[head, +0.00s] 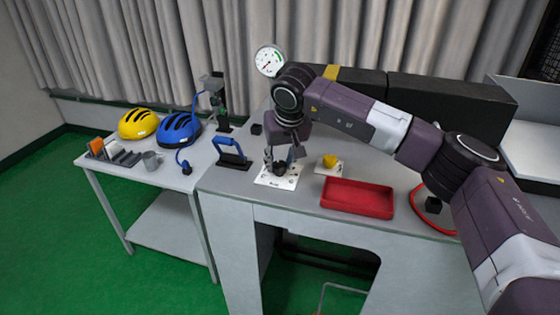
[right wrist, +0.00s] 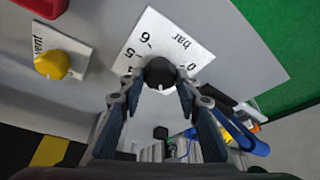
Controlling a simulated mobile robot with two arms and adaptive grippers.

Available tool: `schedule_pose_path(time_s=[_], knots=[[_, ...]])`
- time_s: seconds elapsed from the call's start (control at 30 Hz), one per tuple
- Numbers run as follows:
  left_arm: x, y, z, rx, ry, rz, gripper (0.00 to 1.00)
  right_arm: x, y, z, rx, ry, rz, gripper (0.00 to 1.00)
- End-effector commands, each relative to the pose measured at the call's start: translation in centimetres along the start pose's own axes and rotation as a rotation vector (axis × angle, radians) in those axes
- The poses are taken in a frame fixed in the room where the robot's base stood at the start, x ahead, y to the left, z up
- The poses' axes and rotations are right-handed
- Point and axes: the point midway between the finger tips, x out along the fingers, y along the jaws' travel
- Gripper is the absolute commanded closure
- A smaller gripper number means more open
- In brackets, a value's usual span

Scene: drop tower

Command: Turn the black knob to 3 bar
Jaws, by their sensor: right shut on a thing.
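The black knob (right wrist: 160,72) sits on a white plate (right wrist: 178,35) marked "bar", with several scale numbers around it. My right gripper (right wrist: 159,86) points down at it, a finger on each side, shut on the knob. A small white mark shows on the knob's lower side in the right wrist view; part of the scale is hidden by the fingers. In the head view, my right gripper (head: 281,161) is over the knob (head: 280,169) on the plate (head: 272,181) at the bench's front. A round gauge (head: 269,61) with a green arc and red needle stands behind. My left gripper is out of view.
A yellow knob (head: 330,160) on its own plate and a red tray (head: 357,197) are to the right. A blue-handled item (head: 231,152) stands to the left. Yellow (head: 138,123) and blue (head: 179,130) helmets lie on the left table. Black boxes line the back.

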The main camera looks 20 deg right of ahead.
Motion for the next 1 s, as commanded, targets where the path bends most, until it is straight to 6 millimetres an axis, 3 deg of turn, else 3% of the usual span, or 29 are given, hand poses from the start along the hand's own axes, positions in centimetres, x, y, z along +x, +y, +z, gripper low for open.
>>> schedule_pose_path(time_s=[0.43, 1.0], knots=[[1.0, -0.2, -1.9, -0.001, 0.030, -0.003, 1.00, 0.1, -0.1, -0.1, 0.119, 0.003, 0.050, 0.94], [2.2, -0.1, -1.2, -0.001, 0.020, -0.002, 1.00, -0.1, -0.3, -0.2, 0.514, 0.005, 0.214, 0.94]])
